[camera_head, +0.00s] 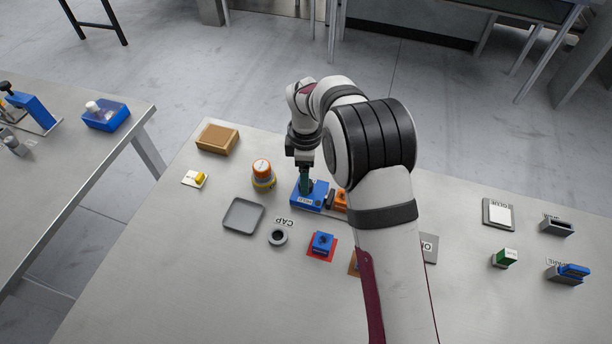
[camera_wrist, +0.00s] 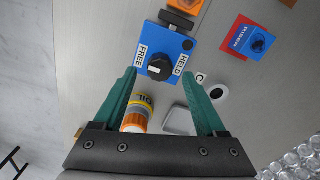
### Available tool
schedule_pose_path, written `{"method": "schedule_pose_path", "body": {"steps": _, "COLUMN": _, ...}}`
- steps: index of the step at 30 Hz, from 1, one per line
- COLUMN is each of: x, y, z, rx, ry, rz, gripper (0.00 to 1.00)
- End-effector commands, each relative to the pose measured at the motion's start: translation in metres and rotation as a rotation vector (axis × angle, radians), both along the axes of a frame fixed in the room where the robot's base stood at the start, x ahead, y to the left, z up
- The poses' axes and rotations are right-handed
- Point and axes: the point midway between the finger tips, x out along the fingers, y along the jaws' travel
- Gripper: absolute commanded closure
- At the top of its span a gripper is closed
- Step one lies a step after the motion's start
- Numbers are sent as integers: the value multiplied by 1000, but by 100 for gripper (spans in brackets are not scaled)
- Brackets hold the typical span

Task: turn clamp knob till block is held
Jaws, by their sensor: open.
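The blue clamp (camera_head: 318,206) stands on the table below my gripper (camera_head: 305,189). In the wrist view the clamp (camera_wrist: 180,45) carries a FREE label on the left and a HELD label on the right. Its black knob (camera_wrist: 160,68) lies between the tips of my teal fingers (camera_wrist: 160,72), which are open with a gap on each side. A dark jaw (camera_wrist: 177,20) sticks out of the clamp towards the orange block (camera_wrist: 185,4). The block also shows in the head view (camera_head: 341,200), partly behind my arm. I cannot tell whether jaw and block touch.
An orange and yellow OIL bottle (camera_head: 262,173), a grey tray (camera_head: 243,214), a grey ring (camera_head: 278,236) by the CAP label and a blue piece on a red mat (camera_head: 330,254) stand close by. A brown box (camera_head: 217,138) is at the back left.

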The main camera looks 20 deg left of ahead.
Motion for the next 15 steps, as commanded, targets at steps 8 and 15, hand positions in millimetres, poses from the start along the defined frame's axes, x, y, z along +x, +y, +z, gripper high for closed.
{"method": "schedule_pose_path", "body": {"steps": 8, "x": 0, "y": 0, "z": -20, "rx": 0, "ry": 0, "rz": -2, "gripper": 26}}
{"method": "schedule_pose_path", "body": {"steps": 15, "x": 0, "y": 0, "z": -19, "rx": 0, "ry": 0, "rz": -2, "gripper": 37}}
